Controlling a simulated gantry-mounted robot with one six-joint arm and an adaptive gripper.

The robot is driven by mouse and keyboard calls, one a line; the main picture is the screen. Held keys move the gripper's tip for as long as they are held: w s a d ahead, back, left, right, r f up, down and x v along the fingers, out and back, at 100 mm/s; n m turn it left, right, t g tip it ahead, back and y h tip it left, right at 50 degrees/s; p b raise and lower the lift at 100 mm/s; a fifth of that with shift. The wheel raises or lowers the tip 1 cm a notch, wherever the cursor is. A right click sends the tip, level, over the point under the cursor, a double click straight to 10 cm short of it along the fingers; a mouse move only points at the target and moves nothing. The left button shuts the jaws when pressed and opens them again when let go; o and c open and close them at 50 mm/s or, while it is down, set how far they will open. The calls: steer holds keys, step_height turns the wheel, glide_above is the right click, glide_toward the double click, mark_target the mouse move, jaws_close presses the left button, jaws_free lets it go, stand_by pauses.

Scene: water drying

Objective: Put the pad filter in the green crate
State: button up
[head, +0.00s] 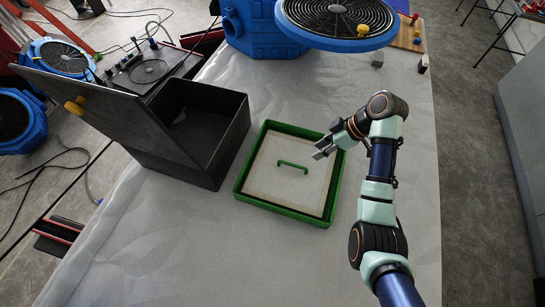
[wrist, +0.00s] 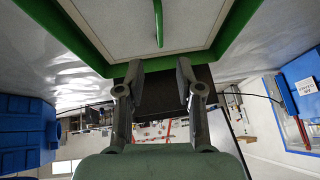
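The green crate (head: 238,186) is a shallow square tray on the pale-covered table, right of a black box. The pad filter (head: 285,191), a flat whitish panel with a beige border and a green handle (head: 292,167), lies inside the crate's rim. My gripper (head: 320,154) is over the crate's right side, to the right of the handle and apart from it. In the wrist view my gripper (wrist: 158,76) has its two fingers spread with nothing between them. That view also shows the crate's rim (wrist: 75,38) and part of the pad filter (wrist: 120,22) at the top.
A black box (head: 190,135) with its lid raised stands close on the crate's left. A blue machine with a round fan grille (head: 335,18) stands at the back. The covered table (head: 180,240) is clear in front of the crate.

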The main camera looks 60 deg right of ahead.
steer(key=shift+w, duration=0.1)
steer(key=w+a+h, duration=0.2)
steer(key=w+a, duration=0.9)
steer(key=w+a+r+m+t+h, duration=0.1)
steer(key=w+a+r, duration=0.15)
steer(key=a, duration=0.55)
steer(key=w+a+r+t, duration=0.2)
steer(key=w+a, duration=0.2)
steer(key=a, duration=0.5)
steer(key=s+a+r+t, duration=0.2)
steer(key=a+r, duration=0.2)
steer(key=a, duration=0.4)
steer(key=s+a+r+m+t, duration=0.1)
steer(key=s+a+r+t, duration=0.1)
steer(key=a+r, duration=0.3)
steer(key=a, duration=0.3)
steer(key=shift+s, duration=0.15)
